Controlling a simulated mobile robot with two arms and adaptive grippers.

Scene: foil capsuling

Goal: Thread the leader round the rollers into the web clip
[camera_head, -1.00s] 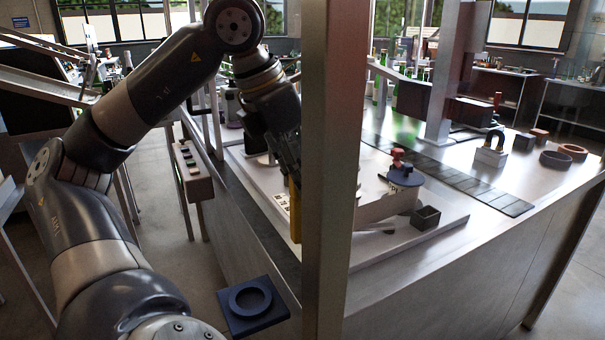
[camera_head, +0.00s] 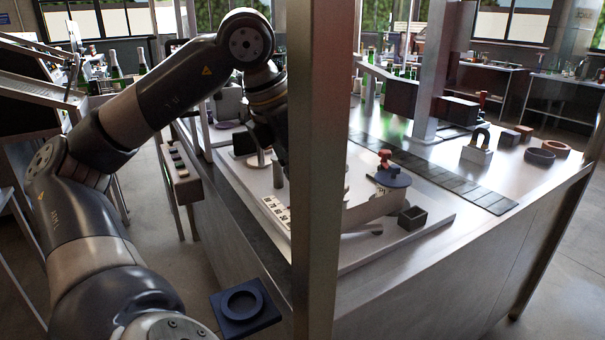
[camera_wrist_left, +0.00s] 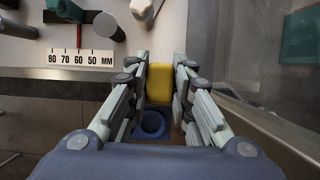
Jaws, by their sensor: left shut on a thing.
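My left gripper (camera_wrist_left: 159,80) is shut on a yellow piece (camera_wrist_left: 160,84), which shows between its fingers in the left wrist view. I cannot tell whether this piece is part of the leader. In the head view, my left arm reaches over the machine's left edge, and a metal post hides the fingers and the yellow piece. I cannot make out the web clip. My right gripper is not in view.
The upright post (camera_head: 317,180) stands close in front. A white scale (camera_head: 276,211) lies along the bench's left edge. A blue tray (camera_head: 245,306) with a round recess sits low beside the bench.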

